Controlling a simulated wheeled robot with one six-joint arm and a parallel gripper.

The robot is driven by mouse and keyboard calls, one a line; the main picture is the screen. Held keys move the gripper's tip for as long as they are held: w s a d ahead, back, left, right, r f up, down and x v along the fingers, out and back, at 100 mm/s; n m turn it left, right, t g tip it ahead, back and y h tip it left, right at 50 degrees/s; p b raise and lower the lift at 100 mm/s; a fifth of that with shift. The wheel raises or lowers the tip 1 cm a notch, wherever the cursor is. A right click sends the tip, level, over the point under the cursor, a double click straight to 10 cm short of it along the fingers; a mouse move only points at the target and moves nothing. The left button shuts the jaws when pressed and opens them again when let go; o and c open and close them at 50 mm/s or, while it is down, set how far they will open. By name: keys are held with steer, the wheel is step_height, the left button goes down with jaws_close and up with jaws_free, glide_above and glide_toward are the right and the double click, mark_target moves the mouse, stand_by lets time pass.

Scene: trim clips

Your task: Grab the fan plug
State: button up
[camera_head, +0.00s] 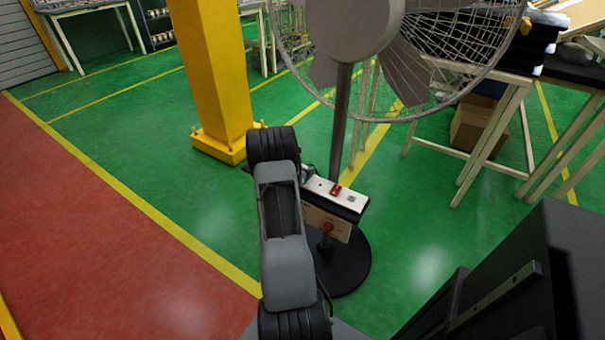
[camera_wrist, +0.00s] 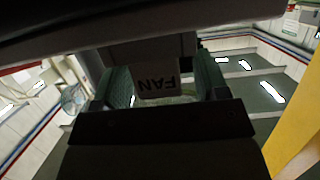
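In the wrist view a pale block with the upside-down word FAN (camera_wrist: 156,84) stands between the two green-padded fingers of my gripper (camera_wrist: 164,92). The left pad is close to the block; a narrow gap seems to show on the right. Whether the fingers press on it is unclear. In the head view my arm hides most of the gripper, at the left end of a white power strip (camera_head: 346,194). The strip carries a red switch (camera_head: 336,189) and sits on the stand of a large fan (camera_head: 352,28). The plug cannot be made out there.
The fan's pole (camera_head: 341,120) rises just behind the strip, above a round black base (camera_head: 345,268). A yellow pillar (camera_head: 212,75) stands to the left. Green floor is open to the left of my arm.

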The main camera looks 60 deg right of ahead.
steer(key=c, duration=0.9)
steer(key=shift+c, duration=0.4)
steer(key=shift+r, duration=0.15)
